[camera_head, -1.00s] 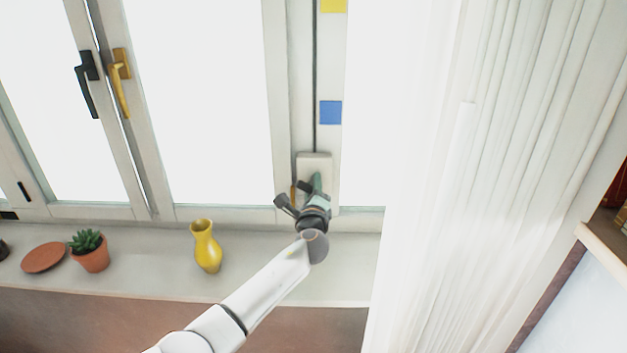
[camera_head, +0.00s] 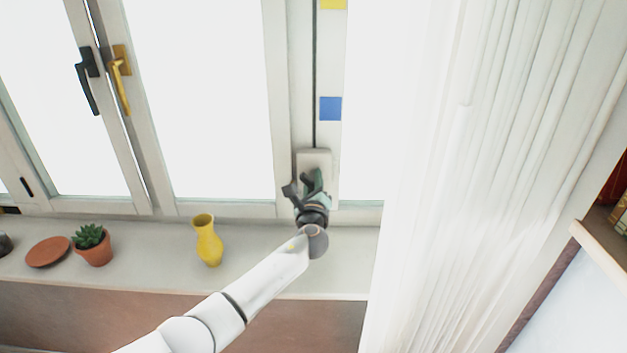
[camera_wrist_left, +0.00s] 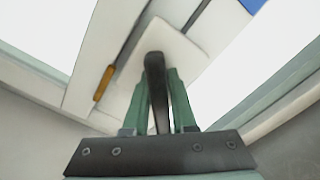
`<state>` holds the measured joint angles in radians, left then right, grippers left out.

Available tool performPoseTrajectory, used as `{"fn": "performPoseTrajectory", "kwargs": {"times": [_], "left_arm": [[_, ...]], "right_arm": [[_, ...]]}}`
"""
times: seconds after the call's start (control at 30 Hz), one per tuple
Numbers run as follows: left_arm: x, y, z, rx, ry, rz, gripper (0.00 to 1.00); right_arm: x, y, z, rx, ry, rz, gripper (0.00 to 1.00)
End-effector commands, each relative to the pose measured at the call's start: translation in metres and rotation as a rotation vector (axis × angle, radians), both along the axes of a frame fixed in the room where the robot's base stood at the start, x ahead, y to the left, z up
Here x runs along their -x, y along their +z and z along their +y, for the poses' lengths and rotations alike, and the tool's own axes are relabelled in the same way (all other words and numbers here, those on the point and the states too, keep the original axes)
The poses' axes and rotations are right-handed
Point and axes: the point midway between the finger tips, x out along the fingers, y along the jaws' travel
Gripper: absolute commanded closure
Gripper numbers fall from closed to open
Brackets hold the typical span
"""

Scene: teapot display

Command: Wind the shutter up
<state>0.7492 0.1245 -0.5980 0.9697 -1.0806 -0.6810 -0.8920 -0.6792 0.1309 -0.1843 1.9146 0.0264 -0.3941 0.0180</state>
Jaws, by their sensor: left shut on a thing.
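A pale winder box (camera_head: 314,157) is fixed low on the window post. A thin dark cord or rod (camera_head: 315,80) runs up the post above it. In the left wrist view the white box (camera_wrist_left: 172,55) carries a dark crank handle (camera_wrist_left: 153,65). My left gripper (camera_head: 313,182) is in front of the box. Its green fingers (camera_wrist_left: 158,85) are shut on the dark handle, one on each side. In the head view the gripper hides most of the handle. The shutter itself cannot be made out; the panes look plain white. My right gripper is not in view.
A yellow vase (camera_head: 208,242), a potted succulent (camera_head: 93,248) and a terracotta saucer (camera_head: 48,252) stand on the sill (camera_head: 150,270), left of my arm. A white curtain (camera_head: 480,180) hangs to the right. Blue (camera_head: 330,108) and yellow (camera_head: 333,4) squares mark the post.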

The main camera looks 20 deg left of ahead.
Motion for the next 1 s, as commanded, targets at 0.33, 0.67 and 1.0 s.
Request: {"fn": "performPoseTrajectory", "kwargs": {"times": [0.33, 0.67, 1.0], "left_arm": [[0.000, 0.001, 0.000, 0.001, 0.001, -0.001, 0.46], [0.002, 0.000, -0.001, 0.002, 0.000, -0.001, 0.46], [0.040, 0.000, -0.011, 0.003, -0.001, 0.000, 0.46]], "right_arm": [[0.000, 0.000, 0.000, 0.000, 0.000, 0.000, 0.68], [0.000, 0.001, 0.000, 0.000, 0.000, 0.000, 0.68], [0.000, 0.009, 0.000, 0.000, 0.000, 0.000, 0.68]]}}
